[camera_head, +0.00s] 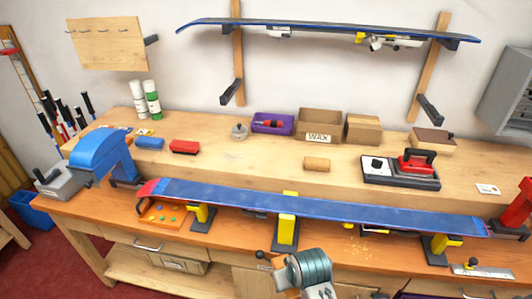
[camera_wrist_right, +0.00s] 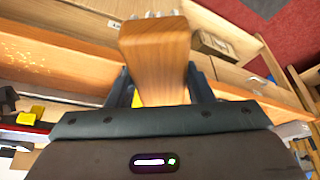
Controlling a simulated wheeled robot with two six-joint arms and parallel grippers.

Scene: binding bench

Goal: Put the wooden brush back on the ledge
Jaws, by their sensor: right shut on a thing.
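The wooden brush (camera_wrist_right: 155,52) is in the right wrist view, a smooth brown block with a little grey bristle at its far end. My right gripper (camera_wrist_right: 158,82) is shut on it, with one dark finger on each side. In the head view part of my right arm (camera_head: 305,268) shows at the bottom centre, in front of the bench. The ledge (camera_head: 230,175) is the raised wooden back level of the bench, behind the blue board. My left gripper is not in view.
The long blue board (camera_head: 330,208) lies on yellow supports (camera_head: 286,228) between ledge and front edge. A cork block (camera_head: 317,164), a red block (camera_head: 185,147), a purple bin (camera_head: 272,123) and an iron tray (camera_head: 400,178) stand on the ledge. Bare wood lies between them.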

